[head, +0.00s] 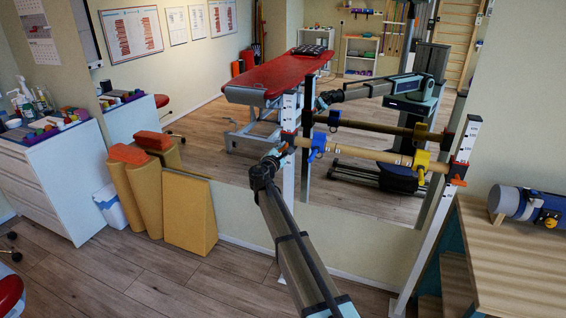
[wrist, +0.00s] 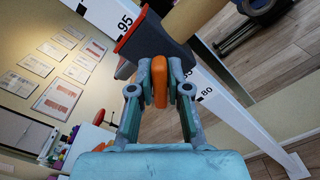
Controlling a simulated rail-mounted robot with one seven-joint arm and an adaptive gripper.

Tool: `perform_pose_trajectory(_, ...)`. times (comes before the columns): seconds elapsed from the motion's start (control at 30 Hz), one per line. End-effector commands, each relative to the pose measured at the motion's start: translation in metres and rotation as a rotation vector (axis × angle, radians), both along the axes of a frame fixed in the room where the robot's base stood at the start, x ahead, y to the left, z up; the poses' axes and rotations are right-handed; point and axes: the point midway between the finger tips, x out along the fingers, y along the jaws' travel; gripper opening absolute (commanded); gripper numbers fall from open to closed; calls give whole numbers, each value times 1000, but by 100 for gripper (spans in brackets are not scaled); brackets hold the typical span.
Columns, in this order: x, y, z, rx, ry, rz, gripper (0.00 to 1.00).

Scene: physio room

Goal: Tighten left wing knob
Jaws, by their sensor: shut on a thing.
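The left wing knob (wrist: 159,82) is a small orange piece, seen edge-on in the wrist view. My gripper (wrist: 159,80) is shut on it, with one finger on each side. A dark grey and red bracket (wrist: 150,45) sits just behind the knob on the white numbered left post (wrist: 205,90). In the head view my gripper (head: 281,152) is at the left post (head: 289,125), near the left end of the wooden bar (head: 375,153); the knob is too small or hidden there to make out.
A blue clamp (head: 317,145) and a yellow clamp (head: 421,162) sit on the bar. The right post (head: 440,210) carries an orange knob (head: 458,182). A large mirror (head: 350,120) stands behind the frame. A wooden-topped table (head: 525,250) is at right; yellow foam blocks (head: 187,212) are at left.

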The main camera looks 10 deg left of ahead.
Motion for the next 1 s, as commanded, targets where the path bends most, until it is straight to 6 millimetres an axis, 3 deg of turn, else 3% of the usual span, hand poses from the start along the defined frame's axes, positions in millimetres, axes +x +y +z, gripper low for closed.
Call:
perform_pose_trajectory(0.03, 0, 0, -8, 43, -15, -1, 0)
perform_pose_trajectory(0.6, 1, -2, -8, 542, -147, 1, 0)
perform_pose_trajectory(1.0, 1, -2, -5, 735, -198, 0, 0)
